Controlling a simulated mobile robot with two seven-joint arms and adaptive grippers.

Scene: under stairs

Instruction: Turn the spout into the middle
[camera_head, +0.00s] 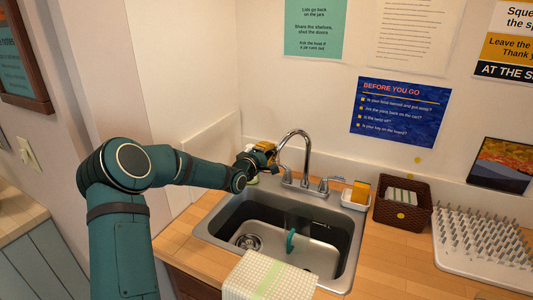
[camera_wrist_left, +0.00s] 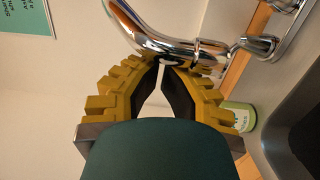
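The chrome gooseneck spout (camera_head: 296,133) rises behind the sink (camera_head: 203,229), and its curved neck leans to the left in the head view. My left gripper (camera_head: 266,149), with yellow fingers, is at the left of the spout, close to its hanging end. In the left wrist view the spout (camera_wrist_left: 140,32) crosses just beyond the fingertips. The fingers (camera_wrist_left: 161,62) come together at their tips with only a thin gap. No part of the spout shows between them, and I cannot tell whether they touch it. My right gripper is not in view.
Two tap handles, left (camera_head: 287,174) and right (camera_head: 326,185), flank the spout. A small green-labelled container (camera_wrist_left: 240,117) stands near the gripper. A teal item (camera_head: 291,240) is in the sink. A cloth (camera_head: 268,279) hangs over its front edge. A basket (camera_head: 402,218) stands at the right.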

